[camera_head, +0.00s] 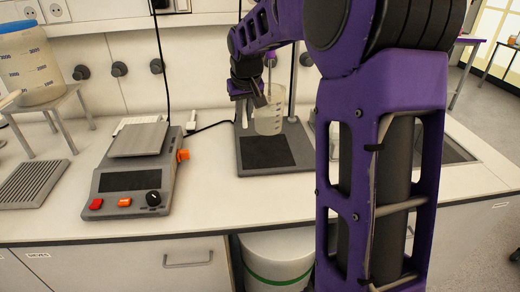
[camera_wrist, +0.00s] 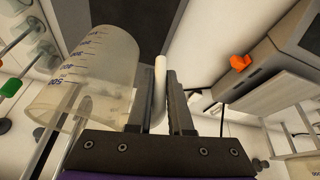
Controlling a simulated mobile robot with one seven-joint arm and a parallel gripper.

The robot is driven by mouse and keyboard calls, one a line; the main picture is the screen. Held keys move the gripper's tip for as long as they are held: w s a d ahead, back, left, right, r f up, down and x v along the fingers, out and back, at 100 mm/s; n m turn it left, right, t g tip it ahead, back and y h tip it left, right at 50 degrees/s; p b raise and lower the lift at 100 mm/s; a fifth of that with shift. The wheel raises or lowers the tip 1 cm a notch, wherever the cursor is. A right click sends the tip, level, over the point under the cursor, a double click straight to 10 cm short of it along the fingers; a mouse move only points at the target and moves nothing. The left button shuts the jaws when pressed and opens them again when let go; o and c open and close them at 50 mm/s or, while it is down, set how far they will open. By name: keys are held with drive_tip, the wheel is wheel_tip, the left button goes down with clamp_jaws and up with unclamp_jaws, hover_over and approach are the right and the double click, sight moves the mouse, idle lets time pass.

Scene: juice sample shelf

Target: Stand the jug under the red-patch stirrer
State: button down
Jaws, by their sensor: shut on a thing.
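The jug (camera_head: 268,118) is a translucent beaker with blue markings and a white handle. It also shows in the wrist view (camera_wrist: 95,60), with the handle (camera_wrist: 160,75) between the fingers. My gripper (camera_head: 250,98) is shut on the handle, and its fingers show in the wrist view (camera_wrist: 163,85). The jug looks roughly upright over the dark base plate (camera_head: 255,165); I cannot tell whether it touches it. A thin rod with a purple part (camera_head: 271,57) shows above the jug. In the wrist view a small red patch (camera_wrist: 3,52) and a green patch (camera_wrist: 10,86) show at the left.
A grey scale (camera_head: 138,138) with an orange side knob stands left of the base plate. A large marked container (camera_head: 28,65) sits on a small stand further left, behind a ribbed grey plate (camera_head: 32,184). Wall knobs line the back. The front bench strip is clear.

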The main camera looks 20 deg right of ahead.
drive_tip(key=shift+d+r, duration=0.1)
drive_tip(key=shift+r, duration=0.25)
wheel_tip(320, 180, down, 10)
drive_tip(key=shift+w+r+b, duration=0.1)
drive_tip(key=shift+r+b, duration=0.05)
drive_tip(key=shift+b, duration=0.55)
drive_tip(key=shift+f, duration=0.2)
drive_tip(key=c, duration=0.8)
unclamp_jaws()
drive_tip(key=shift+c, duration=0.2)
